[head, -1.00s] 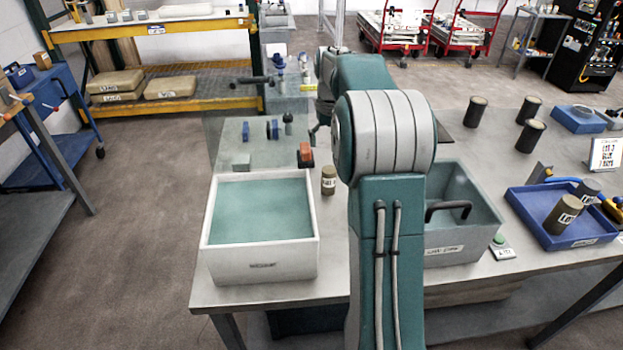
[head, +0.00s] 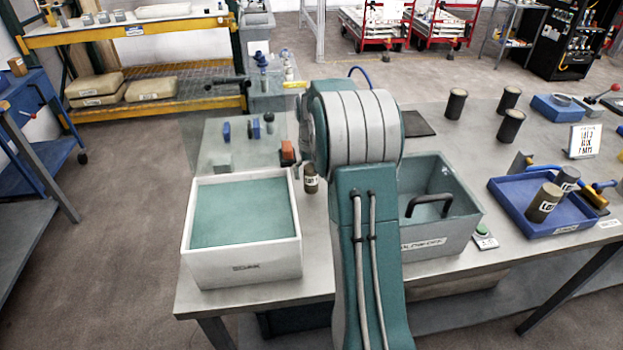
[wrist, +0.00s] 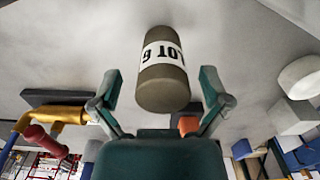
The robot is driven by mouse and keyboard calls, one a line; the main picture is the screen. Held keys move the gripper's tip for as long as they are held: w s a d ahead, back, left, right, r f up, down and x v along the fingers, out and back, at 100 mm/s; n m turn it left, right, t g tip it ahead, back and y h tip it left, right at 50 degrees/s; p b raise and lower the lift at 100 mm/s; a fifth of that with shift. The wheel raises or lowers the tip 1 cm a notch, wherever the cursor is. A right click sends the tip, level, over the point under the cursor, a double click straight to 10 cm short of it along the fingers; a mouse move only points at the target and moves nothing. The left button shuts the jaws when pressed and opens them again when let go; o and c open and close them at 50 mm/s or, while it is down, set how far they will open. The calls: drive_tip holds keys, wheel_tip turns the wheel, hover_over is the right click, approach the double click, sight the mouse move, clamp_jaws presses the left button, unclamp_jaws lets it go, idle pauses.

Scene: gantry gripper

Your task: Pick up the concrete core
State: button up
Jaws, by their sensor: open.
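A grey-brown concrete core (head: 311,178) with a white label stands on the table just right of the white tub in the head view. In the wrist view a core with a lot label (wrist: 163,75), apparently the same one, fills the upper middle. My gripper (wrist: 160,78) is open, with one teal finger on each side of the core's near end. Bare gaps show between the fingers and the core, and nothing is held. In the head view my arm hides most of the gripper.
The white tub (head: 245,262) with a teal inside stands close left of the core. An orange block (head: 288,150) sits just behind it. A grey bin (head: 440,235) and a blue tray (head: 520,225) with more cores are to the right. Several dark cores (head: 456,103) stand farther back.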

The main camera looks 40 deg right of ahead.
drive_tip(key=shift+a, duration=0.2)
clamp_jaws()
drive_tip(key=shift+r, duration=0.1)
